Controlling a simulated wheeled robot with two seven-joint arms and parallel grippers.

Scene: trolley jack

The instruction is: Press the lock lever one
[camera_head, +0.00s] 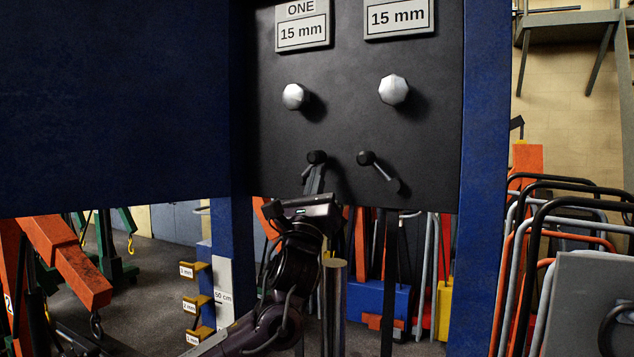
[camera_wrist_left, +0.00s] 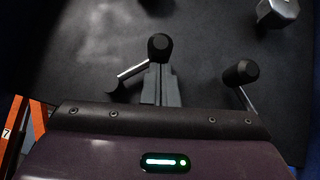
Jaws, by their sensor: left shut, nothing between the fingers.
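Lock lever one (camera_head: 316,157) is on the dark panel below the ONE label (camera_head: 303,25). It has a round black end and, in the wrist view, a metal rod (camera_wrist_left: 131,71) slanting down to the left. My left gripper (camera_head: 315,172) is shut and empty, pointing up the panel just below that black end. In the wrist view its closed fingertips (camera_wrist_left: 159,68) overlap the lower edge of the black end (camera_wrist_left: 160,46); I cannot tell whether they touch. The gripper hides the rod in the head view. My right gripper is not in view.
A second lever (camera_head: 378,170) sits close to the right, its black end (camera_wrist_left: 240,72) showing in the wrist view. Two silver knobs (camera_head: 294,97) (camera_head: 393,89) stick out above the levers. Blue uprights (camera_head: 487,150) flank the panel. Racks and orange equipment (camera_head: 65,255) stand behind.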

